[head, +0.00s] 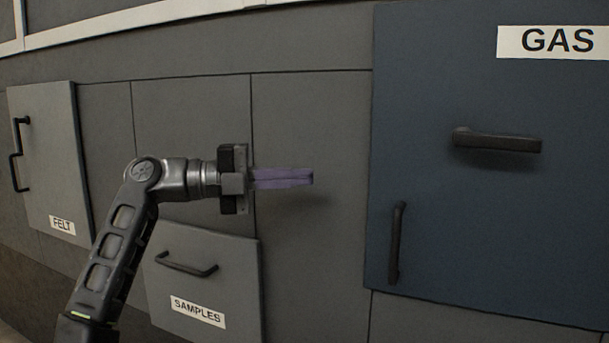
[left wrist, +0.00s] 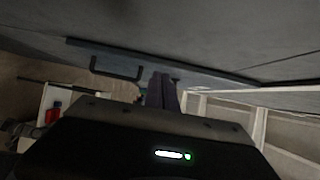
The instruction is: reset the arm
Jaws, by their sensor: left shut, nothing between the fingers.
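My left arm comes in from the lower left in the head view, and its left gripper (head: 312,177) points to the right. Its purple fingers lie together with nothing between them, in front of the grey panels between the SAMPLES door and the blue GAS door. In the left wrist view, the same purple fingers (left wrist: 162,78) stick out past the dark gripper body, near a grey panel surface. The fingers appear apart from any handle. My right gripper is in neither view.
The blue GAS door (head: 420,90) has two dark handles (head: 497,141) and stands right of the gripper. A SAMPLES door (head: 215,265) with a bar handle is below. A FELT door (head: 45,150) with a handle is at the far left. White framing (left wrist: 258,128) shows in the wrist view.

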